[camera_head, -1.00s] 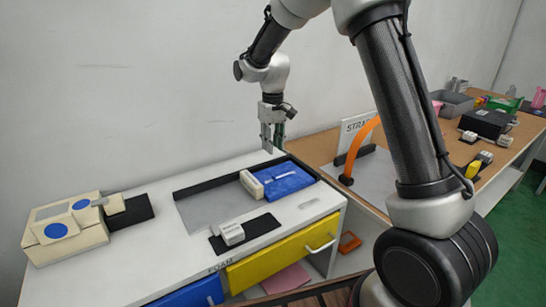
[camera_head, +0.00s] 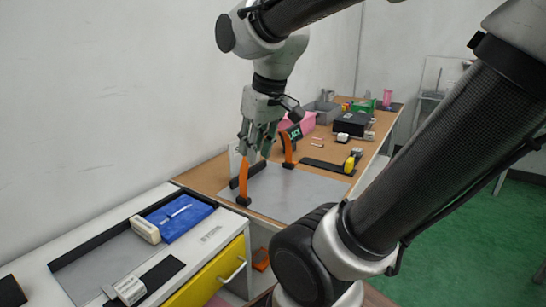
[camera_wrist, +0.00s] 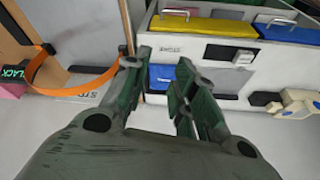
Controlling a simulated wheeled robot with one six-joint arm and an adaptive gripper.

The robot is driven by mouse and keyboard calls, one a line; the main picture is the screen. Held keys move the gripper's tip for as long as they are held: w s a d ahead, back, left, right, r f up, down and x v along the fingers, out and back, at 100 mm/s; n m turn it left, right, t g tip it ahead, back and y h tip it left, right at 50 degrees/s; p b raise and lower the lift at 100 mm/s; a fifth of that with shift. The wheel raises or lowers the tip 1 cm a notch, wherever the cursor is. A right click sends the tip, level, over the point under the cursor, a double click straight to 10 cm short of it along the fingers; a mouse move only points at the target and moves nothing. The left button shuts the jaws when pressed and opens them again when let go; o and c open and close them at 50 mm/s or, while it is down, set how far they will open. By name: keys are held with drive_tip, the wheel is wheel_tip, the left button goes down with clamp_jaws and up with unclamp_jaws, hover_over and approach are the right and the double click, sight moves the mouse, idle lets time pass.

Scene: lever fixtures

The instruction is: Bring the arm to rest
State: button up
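My gripper (camera_head: 253,155) hangs from the arm in the head view, over the near end of the wooden table. In the wrist view its two dark green fingers (camera_wrist: 157,82) stand apart with nothing seen between them.
A white cabinet (camera_head: 200,245) with a blue pad (camera_head: 180,217) and a yellow drawer (camera_head: 205,280) stands at the lower left. A black box (camera_head: 350,123) and bins are farther back. Green floor is open at right.

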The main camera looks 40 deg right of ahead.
drive_tip(key=shift+t, duration=0.3)
drive_tip(key=s, duration=0.1)
drive_tip(key=s+f, duration=0.1)
drive_tip(key=s, duration=0.1)
drive_tip(key=s+d, duration=0.1)
drive_tip(key=s, duration=0.1)
drive_tip(key=shift+f, duration=0.15)
drive_tip(key=shift+w, duration=0.1)
